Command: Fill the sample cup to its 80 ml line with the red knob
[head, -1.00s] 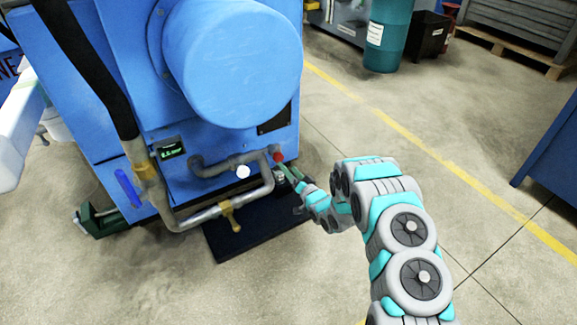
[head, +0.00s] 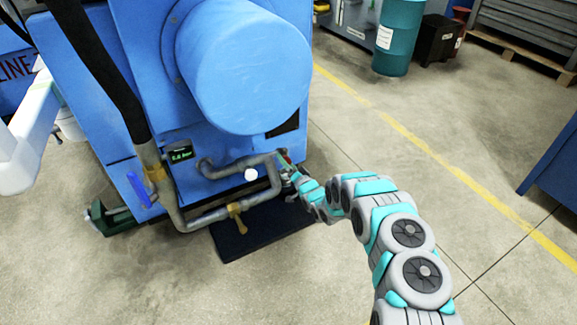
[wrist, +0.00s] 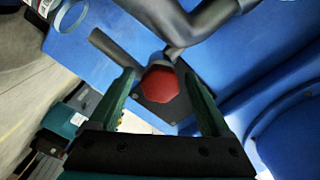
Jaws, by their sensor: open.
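The red knob (wrist: 160,84) is an angular red cap on a dark square plate, near the middle of the wrist view. My gripper (wrist: 158,76) is open, with one green finger on each side of the knob and a visible gap on both sides. In the head view my gripper (head: 288,168) is at the right end of the grey pipe and hides most of the red knob (head: 285,155). A pale blue ring-shaped rim (wrist: 72,15) shows at the top left of the wrist view; I cannot tell whether it is the sample cup. No 80 ml line is readable.
A dark mat or tray (head: 265,228) lies below. The floor to the right is open.

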